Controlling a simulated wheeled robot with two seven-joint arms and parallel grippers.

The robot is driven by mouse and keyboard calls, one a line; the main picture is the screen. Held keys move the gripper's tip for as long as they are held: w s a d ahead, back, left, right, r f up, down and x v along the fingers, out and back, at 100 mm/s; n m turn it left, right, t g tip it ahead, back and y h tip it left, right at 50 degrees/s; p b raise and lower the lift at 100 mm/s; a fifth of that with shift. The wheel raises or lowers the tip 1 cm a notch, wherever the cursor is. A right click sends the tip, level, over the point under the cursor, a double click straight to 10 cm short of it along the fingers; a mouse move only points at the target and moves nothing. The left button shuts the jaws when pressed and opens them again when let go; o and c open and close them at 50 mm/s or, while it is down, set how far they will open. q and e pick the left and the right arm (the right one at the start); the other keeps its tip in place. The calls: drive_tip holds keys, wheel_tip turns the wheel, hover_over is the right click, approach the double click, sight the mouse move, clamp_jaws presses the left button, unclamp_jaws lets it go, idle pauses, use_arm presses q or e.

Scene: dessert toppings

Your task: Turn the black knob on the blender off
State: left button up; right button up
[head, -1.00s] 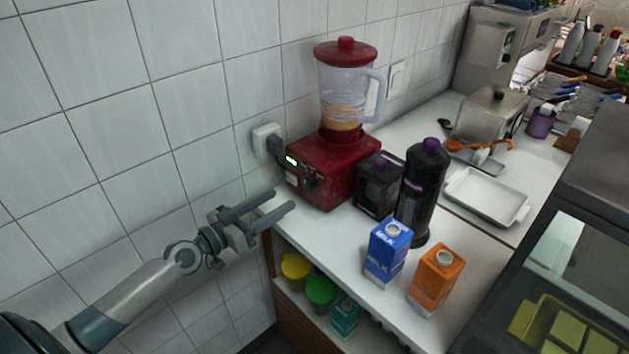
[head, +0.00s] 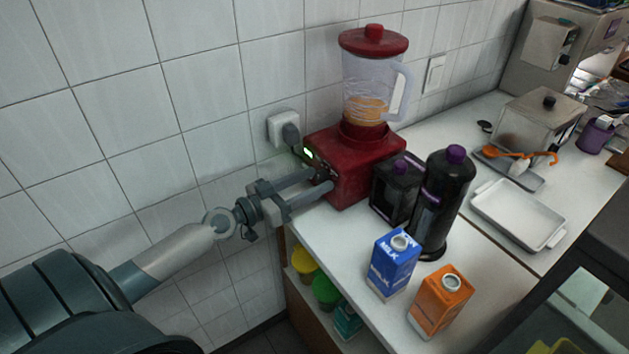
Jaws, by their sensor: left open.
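The blender has a red base (head: 352,160) and a clear jug (head: 371,88) with a red lid and some orange content. It stands on the white counter against the tiled wall. The black knob (head: 321,174) is on that panel, partly hidden by my gripper. My left gripper (head: 322,181) is open, its two fingers reaching to the panel on either side of the knob. I cannot tell whether the fingers touch it. My right gripper is not in view.
A black box-shaped container (head: 393,187) and a dark bottle with a purple cap (head: 443,200) stand right of the blender. A blue milk carton (head: 392,266) and an orange carton (head: 440,302) stand in front. A wall socket with a plug (head: 284,129) is behind.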

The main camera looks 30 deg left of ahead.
use_arm(q)
drive_tip(key=shift+c, duration=0.9)
drive_tip(key=c, duration=0.9)
drive_tip(key=shift+o, duration=0.2)
drive_tip(key=shift+n, duration=0.3)
drive_tip(key=shift+n+b, duration=0.3)
drive_tip(key=shift+n, duration=1.2)
drive_tip(key=n, duration=0.2)
drive_tip(key=shift+n, duration=0.4)
drive_tip(key=shift+a+n, duration=0.1)
drive_tip(key=shift+n, duration=0.8)
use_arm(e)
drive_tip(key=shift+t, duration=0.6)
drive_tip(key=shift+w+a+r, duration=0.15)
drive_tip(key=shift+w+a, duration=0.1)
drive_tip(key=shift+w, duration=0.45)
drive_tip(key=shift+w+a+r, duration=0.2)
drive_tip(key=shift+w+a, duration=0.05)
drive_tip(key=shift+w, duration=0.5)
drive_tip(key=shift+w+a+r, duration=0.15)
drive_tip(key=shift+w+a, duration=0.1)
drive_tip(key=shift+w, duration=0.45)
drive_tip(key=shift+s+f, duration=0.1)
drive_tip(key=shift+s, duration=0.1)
use_arm(q)
drive_tip(key=o, duration=1)
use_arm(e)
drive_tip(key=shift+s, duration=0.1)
